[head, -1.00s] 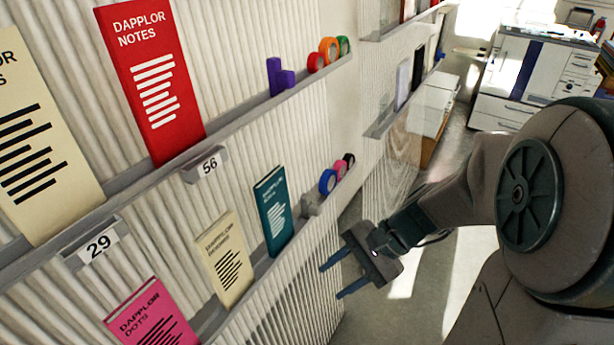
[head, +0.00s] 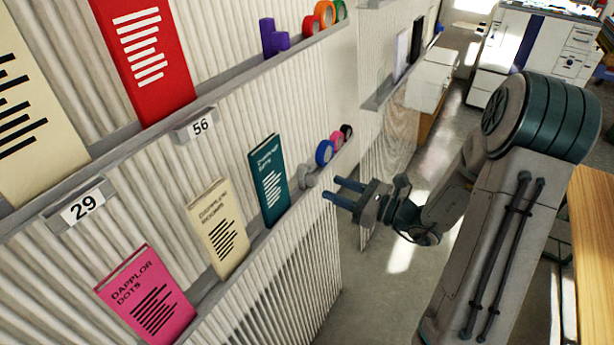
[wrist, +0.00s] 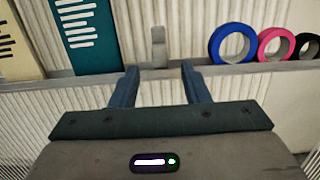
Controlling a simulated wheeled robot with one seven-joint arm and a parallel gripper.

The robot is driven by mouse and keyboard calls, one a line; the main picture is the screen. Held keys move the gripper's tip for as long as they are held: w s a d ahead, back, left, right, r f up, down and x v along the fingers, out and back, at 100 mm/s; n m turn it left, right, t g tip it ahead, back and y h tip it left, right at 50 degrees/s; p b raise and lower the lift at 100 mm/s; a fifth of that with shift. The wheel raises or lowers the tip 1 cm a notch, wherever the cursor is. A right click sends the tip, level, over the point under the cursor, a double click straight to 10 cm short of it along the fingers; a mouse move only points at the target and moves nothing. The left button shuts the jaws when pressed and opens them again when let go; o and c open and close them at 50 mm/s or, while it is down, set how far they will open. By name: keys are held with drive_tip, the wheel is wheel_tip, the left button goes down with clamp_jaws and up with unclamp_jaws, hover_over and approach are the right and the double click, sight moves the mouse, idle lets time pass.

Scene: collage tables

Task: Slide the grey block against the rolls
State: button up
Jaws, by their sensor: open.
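The small grey block (head: 309,176) sits on the lower shelf, between the teal book and the rolls. In the wrist view the grey block (wrist: 158,47) stands against the ribbed wall, ahead of my gripper and between the lines of its fingers. The rolls stand to its right: a blue roll (wrist: 231,43), a pink roll (wrist: 276,44) and a black roll (wrist: 307,46). A gap lies between the block and the blue roll. My gripper (head: 338,190) is open and empty, its fingertips (wrist: 160,70) short of the block, near the shelf edge.
A teal book (head: 268,180) stands left of the block, with a cream book (head: 217,228) and a pink book (head: 147,295) further left. The shelf lip (wrist: 190,70) runs along the front. An upper shelf holds a purple block (head: 273,38) and more rolls.

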sight(317, 181)
drive_tip(key=x, duration=0.9)
clamp_jaws()
